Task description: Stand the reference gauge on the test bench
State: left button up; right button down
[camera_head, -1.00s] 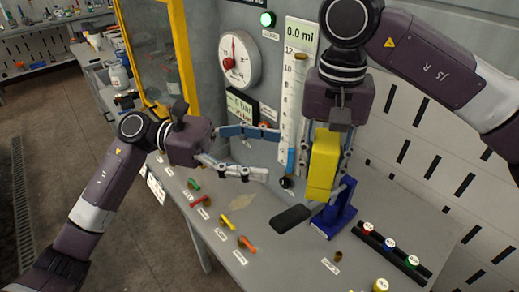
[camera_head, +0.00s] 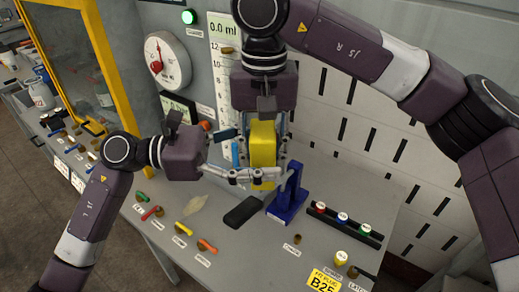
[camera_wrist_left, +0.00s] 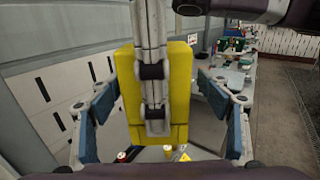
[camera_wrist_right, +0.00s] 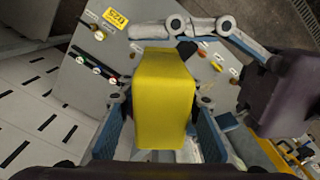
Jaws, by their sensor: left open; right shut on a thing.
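A yellow block (camera_head: 263,150), seemingly the reference gauge, hangs upright in my right gripper (camera_wrist_right: 160,105), which is shut on its sides. Its lower end looks to be above the grey test bench (camera_head: 215,255); the exact gap is unclear. My left gripper (camera_wrist_left: 158,95) is open, with its fingers on either side of the block. I cannot tell whether they touch it. In the left wrist view, the block (camera_wrist_left: 128,100) stands between those fingers, with a right-gripper finger across its face.
A blue stand (camera_head: 288,198) and a dark flat pad (camera_head: 243,211) are close to the block. A rack with coloured caps (camera_head: 343,220) is to the right. Small coloured handles (camera_head: 186,229) line the front left. A round dial (camera_head: 167,62) is on the wall behind.

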pick_arm(q)
jog(key=c, duration=1.5)
jog(key=shift+c, duration=0.2)
pick_arm(e)
jog(key=c, duration=1.3)
grip_release()
jog(key=shift+r, duration=0.1)
